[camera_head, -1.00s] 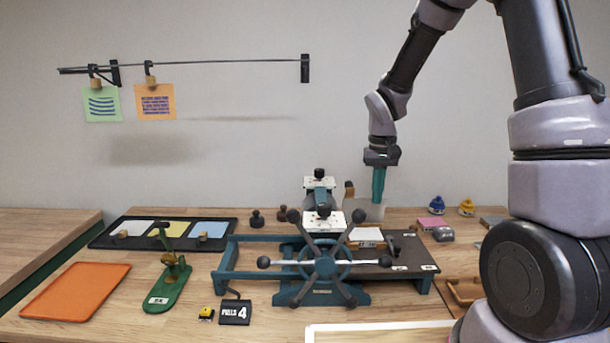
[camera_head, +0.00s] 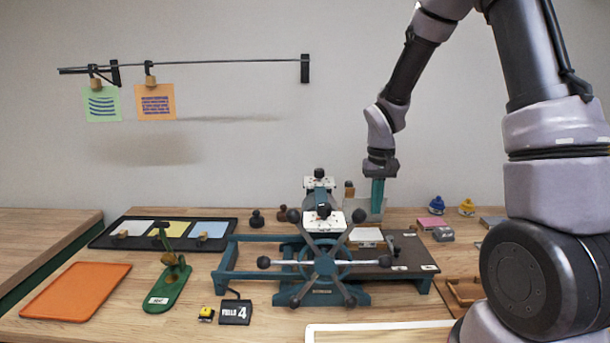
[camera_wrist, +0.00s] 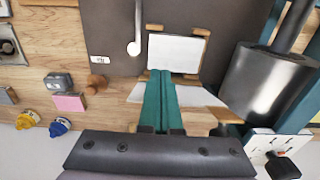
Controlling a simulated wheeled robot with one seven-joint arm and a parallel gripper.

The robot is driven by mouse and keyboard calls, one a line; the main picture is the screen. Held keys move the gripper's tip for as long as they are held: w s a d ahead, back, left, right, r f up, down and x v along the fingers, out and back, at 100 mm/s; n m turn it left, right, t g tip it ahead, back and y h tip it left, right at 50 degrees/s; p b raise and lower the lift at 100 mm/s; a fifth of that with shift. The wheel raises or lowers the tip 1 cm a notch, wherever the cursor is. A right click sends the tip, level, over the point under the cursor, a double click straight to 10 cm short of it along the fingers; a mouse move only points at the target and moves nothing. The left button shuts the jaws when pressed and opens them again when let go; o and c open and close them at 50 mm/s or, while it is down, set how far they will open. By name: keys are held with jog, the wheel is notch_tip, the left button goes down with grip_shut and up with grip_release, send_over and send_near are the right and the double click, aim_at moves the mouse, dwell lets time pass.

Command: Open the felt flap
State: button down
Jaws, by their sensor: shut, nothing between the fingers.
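My gripper (camera_head: 377,206), with teal fingers, is shut and empty, pointing down over the back of the press bed (camera_head: 407,250). A pale grey panel (camera_head: 358,211), apparently the felt flap, stands raised at the back of the bed. In the wrist view it shows as a pale strip (camera_wrist: 200,96) on both sides of the fingers (camera_wrist: 161,76). The fingers overlap it; I cannot tell whether they touch it. A white sheet (camera_wrist: 177,53) lies on the dark bed between wooden corner pieces, just past the fingertips; it shows in the head view too (camera_head: 366,235).
The press's spoked wheel (camera_head: 323,263) and roller assembly (camera_head: 321,205) stand left of my gripper. Blue and yellow knobbed pieces (camera_head: 436,204) and a pink block (camera_head: 431,222) lie to the right. An orange tray (camera_head: 76,290) and green stand (camera_head: 170,285) are at the left.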

jog(key=shift+w+r, duration=0.15)
jog(key=shift+w, duration=2.25)
jog(key=shift+s+r, duration=0.35)
jog(key=shift+r, duration=0.65)
jog(key=shift+s+r, duration=0.35)
jog(key=shift+r, duration=0.65)
jog(key=shift+s+r, duration=0.35)
jog(key=shift+r, duration=0.65)
jog(key=shift+r, duration=0.25)
jog(key=s+d+r+m+t+y, duration=0.1)
jog(key=s+d+r+m+t, duration=0.1)
jog(key=s+r, duration=0.8)
jog(key=s+d+r+m+t+y, duration=0.1)
jog(key=s+r+t, duration=0.4)
jog(key=s+r, duration=0.5)
jog(key=s+d+m, duration=0.1)
jog(key=s+d, duration=0.1)
jog(key=shift+d, duration=0.4)
jog(key=shift+w, duration=0.15)
